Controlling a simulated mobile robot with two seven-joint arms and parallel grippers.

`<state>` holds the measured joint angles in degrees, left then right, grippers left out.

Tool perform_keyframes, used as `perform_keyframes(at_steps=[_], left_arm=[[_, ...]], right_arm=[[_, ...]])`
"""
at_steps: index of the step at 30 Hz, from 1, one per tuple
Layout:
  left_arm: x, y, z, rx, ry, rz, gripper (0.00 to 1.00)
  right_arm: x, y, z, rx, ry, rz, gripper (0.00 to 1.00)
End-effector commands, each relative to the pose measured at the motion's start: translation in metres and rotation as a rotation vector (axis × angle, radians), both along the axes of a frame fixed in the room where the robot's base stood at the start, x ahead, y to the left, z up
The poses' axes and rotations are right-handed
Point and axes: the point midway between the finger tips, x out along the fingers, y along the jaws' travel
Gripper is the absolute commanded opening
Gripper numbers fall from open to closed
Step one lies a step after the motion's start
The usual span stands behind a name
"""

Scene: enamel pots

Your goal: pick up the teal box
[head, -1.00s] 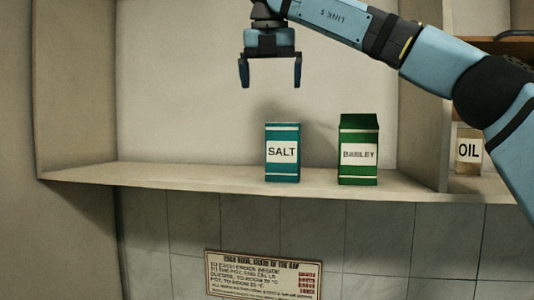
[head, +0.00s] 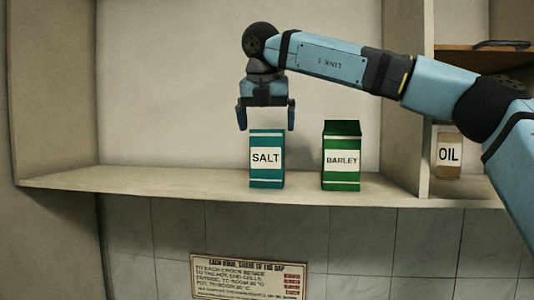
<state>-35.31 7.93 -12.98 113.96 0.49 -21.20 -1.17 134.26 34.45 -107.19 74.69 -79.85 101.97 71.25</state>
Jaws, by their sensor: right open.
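The teal box (head: 267,174), with a white label reading SALT, stands upright on the shelf (head: 120,180) in the head view. My right gripper (head: 266,122) points down just above the box. Its two fingers are spread apart, one near each side of the box's top, and nothing is between them. The fingertips look about level with the top edge of the box. I cannot tell whether they touch it. My left gripper is not in view.
A green carton labelled BARLEY (head: 342,174) stands right of the teal box with a small gap. Further right, past a divider (head: 424,120), is a container labelled OIL (head: 449,157). A printed sign (head: 249,277) hangs below the shelf. The shelf's left part is empty.

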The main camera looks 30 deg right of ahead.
Motion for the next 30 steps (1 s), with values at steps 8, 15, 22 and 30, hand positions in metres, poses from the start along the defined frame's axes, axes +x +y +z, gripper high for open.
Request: perform_keyframes(at_steps=[8, 15, 22, 30], left_arm=[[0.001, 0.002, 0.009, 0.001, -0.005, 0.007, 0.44], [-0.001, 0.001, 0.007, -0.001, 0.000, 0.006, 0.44], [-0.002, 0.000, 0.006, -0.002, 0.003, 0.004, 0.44], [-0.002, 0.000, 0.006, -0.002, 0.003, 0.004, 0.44]], right_arm=[[0.007, -0.006, -0.021, 0.001, -0.001, -0.001, 1.00], [0.007, -0.006, -0.021, 0.001, -0.001, -0.001, 0.84], [0.007, -0.006, -0.021, 0.000, 0.000, -0.001, 0.31], [0.007, -0.006, -0.020, 0.001, -0.002, -0.001, 0.27]])
